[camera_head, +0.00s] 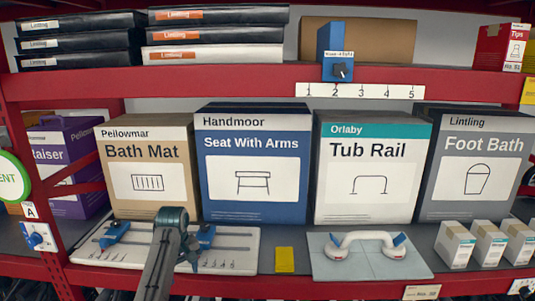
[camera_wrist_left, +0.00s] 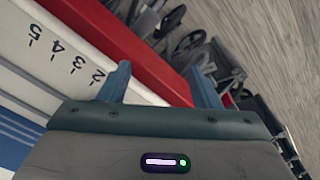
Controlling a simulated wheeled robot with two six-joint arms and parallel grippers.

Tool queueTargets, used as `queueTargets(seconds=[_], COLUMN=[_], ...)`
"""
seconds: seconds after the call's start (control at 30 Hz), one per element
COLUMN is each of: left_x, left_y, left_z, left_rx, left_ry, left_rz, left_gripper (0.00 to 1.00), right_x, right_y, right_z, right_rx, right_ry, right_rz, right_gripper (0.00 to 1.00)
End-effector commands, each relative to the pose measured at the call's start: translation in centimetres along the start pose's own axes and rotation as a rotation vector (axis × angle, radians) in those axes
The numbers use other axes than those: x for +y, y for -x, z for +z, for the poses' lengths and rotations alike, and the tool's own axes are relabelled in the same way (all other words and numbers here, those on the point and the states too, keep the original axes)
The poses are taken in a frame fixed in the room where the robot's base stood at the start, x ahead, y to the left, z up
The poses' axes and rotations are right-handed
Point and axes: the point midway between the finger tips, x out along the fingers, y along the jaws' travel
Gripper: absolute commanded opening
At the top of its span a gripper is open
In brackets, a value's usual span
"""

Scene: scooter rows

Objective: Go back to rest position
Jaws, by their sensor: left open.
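My left arm rises from the bottom of the head view in front of a white board with a printed scale (camera_head: 90,256) on the lower shelf. My left gripper (camera_wrist_left: 161,82) is open, with two blue-grey fingers apart and nothing between them. In the left wrist view, it is over the board's numbered edge (camera_wrist_left: 52,68) and the red shelf edge (camera_wrist_left: 145,60). In the head view, the arm hides part of the board and the gripper is hard to make out. My right gripper is not in view.
Boxes for a bath mat (camera_head: 148,150), seat with arms (camera_head: 254,210), tub rail (camera_head: 365,150) and foot bath (camera_head: 475,150) stand behind. A pale panel with a white handle (camera_head: 370,237) lies right of a yellow card (camera_head: 284,260). Small cartons (camera_head: 455,245) stand at right.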

Motion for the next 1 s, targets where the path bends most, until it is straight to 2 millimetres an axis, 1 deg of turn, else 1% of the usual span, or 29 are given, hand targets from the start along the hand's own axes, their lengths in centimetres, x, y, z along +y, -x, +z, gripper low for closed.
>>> queueTargets(seconds=[0.03, 0.1, 0.17, 0.2, 0.27, 0.3, 0.37, 0.4, 0.47, 0.5, 0.67, 0.7, 0.8, 0.9, 1.0], left_x=[-1.3, -3.1, -4.8, -5.9, -7.6, -8.7, -10.4, -11.6, -13.4, -14.6, -19.2, -20.3, -22.9, -24.8, -26.1], left_y=[-2.1, -4.4, -6.2, -7.3, -8.8, -9.7, -10.8, -11.4, -12.2, -12.6, -13.1, -13.0, -12.3, -11.4, -10.6], left_z=[1.2, 2.9, 4.4, 5.5, 7.2, 8.5, 10.3, 11.6, 13.6, 14.9, 20.4, 21.8, 25.1, 27.5, 29.4], left_rx=[0.005, 0.021, 0.037, 0.046, 0.061, 0.071, 0.086, 0.095, 0.111, 0.120, 0.159, 0.169, 0.193, 0.211, 0.223], left_ry=[-0.021, -0.059, -0.094, -0.117, -0.153, -0.177, -0.215, -0.240, -0.279, -0.306, -0.416, -0.444, -0.512, -0.567, -0.608], left_rz=[-0.002, 0.002, 0.005, 0.006, 0.008, 0.008, 0.010, 0.009, 0.010, 0.009, 0.008, 0.008, 0.008, 0.008, 0.009], left_gripper=[0.57, 0.57, 0.57, 0.57, 0.57, 0.57, 0.57, 0.57, 0.57, 0.57, 0.57, 0.57, 0.57, 0.57, 0.57], right_x=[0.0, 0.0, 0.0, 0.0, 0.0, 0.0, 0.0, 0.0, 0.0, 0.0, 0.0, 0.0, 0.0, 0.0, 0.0], right_y=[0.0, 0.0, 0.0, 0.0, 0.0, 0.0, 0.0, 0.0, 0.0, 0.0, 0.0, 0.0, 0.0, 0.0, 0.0], right_z=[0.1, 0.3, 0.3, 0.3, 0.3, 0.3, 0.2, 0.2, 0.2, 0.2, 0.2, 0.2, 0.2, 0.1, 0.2], right_rx=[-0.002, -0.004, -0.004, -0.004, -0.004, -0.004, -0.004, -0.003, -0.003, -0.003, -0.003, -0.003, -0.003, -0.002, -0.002], right_ry=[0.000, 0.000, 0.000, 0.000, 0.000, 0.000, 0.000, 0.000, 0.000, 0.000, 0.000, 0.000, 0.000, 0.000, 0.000], right_rz=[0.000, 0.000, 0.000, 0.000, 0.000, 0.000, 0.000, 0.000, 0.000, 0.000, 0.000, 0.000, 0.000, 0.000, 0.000], right_gripper=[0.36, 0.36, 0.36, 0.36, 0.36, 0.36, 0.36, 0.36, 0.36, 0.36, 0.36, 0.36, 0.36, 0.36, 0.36])
